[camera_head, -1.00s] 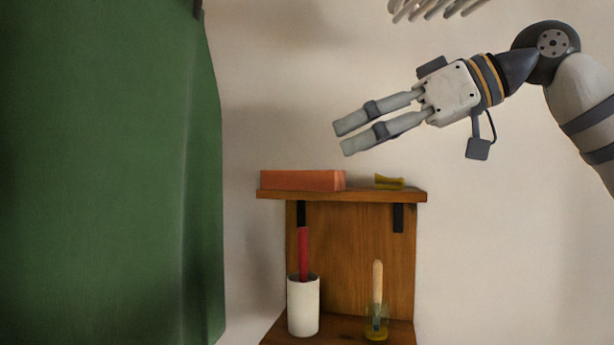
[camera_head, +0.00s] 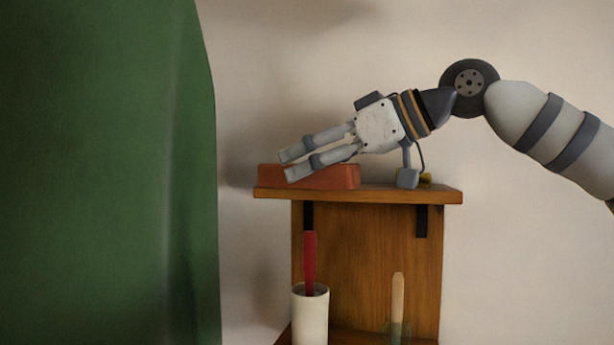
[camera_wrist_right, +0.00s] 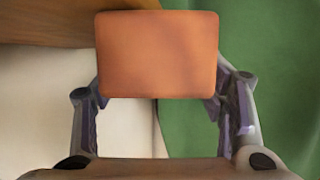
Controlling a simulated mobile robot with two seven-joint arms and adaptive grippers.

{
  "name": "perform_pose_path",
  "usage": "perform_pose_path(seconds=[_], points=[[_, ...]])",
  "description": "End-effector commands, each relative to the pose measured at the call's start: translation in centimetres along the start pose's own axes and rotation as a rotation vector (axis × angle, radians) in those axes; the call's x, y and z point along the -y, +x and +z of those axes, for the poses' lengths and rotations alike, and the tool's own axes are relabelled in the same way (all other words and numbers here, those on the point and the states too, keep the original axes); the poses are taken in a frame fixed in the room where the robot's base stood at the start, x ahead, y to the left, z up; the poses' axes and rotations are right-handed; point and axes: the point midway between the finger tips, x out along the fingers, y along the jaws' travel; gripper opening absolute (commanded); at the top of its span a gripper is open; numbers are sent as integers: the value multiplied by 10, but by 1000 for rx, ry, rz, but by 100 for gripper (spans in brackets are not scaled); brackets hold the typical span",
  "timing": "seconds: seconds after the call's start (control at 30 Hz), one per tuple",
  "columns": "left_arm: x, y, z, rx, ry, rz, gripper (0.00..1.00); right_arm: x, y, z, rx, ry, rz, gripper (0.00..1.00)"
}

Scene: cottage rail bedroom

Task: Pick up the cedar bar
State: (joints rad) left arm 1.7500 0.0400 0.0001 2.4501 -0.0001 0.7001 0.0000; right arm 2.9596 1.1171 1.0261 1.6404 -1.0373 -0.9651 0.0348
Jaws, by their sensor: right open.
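The cedar bar is the orange-red block (camera_head: 335,178) lying on the top wooden shelf, toward its left end. My right gripper (camera_head: 287,165) comes in from the right, tilted down to the left. Its open fingers overlap the bar in the head view and partly cover its top. In the right wrist view the bar (camera_wrist_right: 158,55) fills the space between the two fingers, with one finger on each side. It hides the fingertips there, so I cannot tell whether they touch it. My left gripper is not in view.
The shelf board (camera_head: 420,196) is narrow and set against a pale wall. A yellow item (camera_head: 426,178) sits behind my right wrist. Below are a white cup (camera_head: 310,318) with a red stick and a glass with a pale stick (camera_head: 398,296). A green curtain (camera_head: 100,170) hangs at left.

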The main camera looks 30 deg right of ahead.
Motion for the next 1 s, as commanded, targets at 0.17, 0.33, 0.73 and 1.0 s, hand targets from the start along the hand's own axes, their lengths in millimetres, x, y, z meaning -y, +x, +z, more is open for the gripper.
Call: perform_pose_path(seconds=[0.17,0.33,0.73,1.0], points=[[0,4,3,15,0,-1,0,-1,15,3,4,4,-1,65],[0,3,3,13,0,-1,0,-1,14,2,3,3,-1,56],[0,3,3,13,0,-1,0,-1,13,2,3,3,-1,11],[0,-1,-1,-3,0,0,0,0,2,-23,-2,-1,2,11]])
